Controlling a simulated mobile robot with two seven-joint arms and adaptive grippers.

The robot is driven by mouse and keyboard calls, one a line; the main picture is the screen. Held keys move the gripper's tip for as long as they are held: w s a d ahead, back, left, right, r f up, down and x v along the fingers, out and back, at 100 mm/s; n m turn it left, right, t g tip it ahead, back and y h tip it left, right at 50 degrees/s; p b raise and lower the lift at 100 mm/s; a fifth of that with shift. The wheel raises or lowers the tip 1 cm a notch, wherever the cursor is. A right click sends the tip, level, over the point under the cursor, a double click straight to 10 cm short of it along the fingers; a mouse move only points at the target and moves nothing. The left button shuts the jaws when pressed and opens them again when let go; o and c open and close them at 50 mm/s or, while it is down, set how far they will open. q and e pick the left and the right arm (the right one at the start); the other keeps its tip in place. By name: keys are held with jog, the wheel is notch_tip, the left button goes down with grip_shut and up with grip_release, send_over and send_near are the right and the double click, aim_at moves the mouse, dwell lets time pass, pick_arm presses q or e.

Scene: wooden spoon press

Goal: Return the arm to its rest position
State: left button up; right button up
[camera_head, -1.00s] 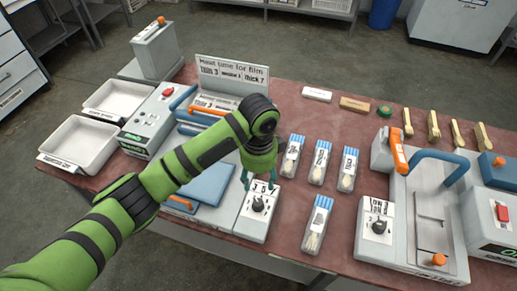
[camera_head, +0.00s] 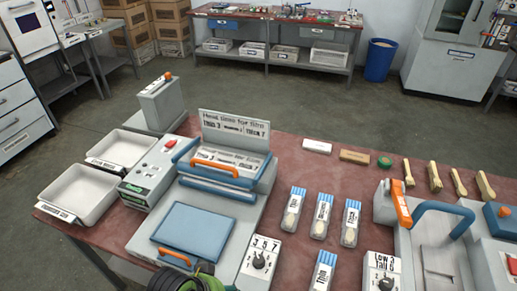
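A green and black piece of my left arm (camera_head: 196,281) shows at the bottom edge, in front of the blue-plated press. Its gripper is out of the picture, and I see nothing of my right arm. The timer box (camera_head: 250,284) marked 3, 5, 7 with a black dial (camera_head: 259,261) stands just right of that arm piece, apart from any gripper. The press (camera_head: 222,205) stands open with its blue plate (camera_head: 193,232) flat and an orange handle (camera_head: 228,168) on its raised part.
Two white trays (camera_head: 75,219) sit at the left. Several clear packs with blue tops (camera_head: 322,217) lie mid-table. Wooden spoons (camera_head: 435,178) lie at the right, behind a second press (camera_head: 430,250). A sign (camera_head: 234,129) stands at the back. A far bench (camera_head: 275,28) lies beyond open floor.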

pick_arm(q)
jog(key=s+a+n+y, duration=0.35)
jog(key=s+a, duration=0.35)
jog(key=a, duration=0.4)
notch_tip(320, 180, down, 27)
jog(key=s+b, duration=0.3)
jog(key=b, duration=0.1)
jog(key=s+a+f+g+b, duration=0.1)
jog(key=s+a+f+b, duration=0.1)
jog(key=s+f, duration=1.2)
jog(key=shift+s+a+f+g, duration=0.3)
jog(key=shift+a+f+g, duration=0.15)
jog(key=shift+f, duration=0.4)
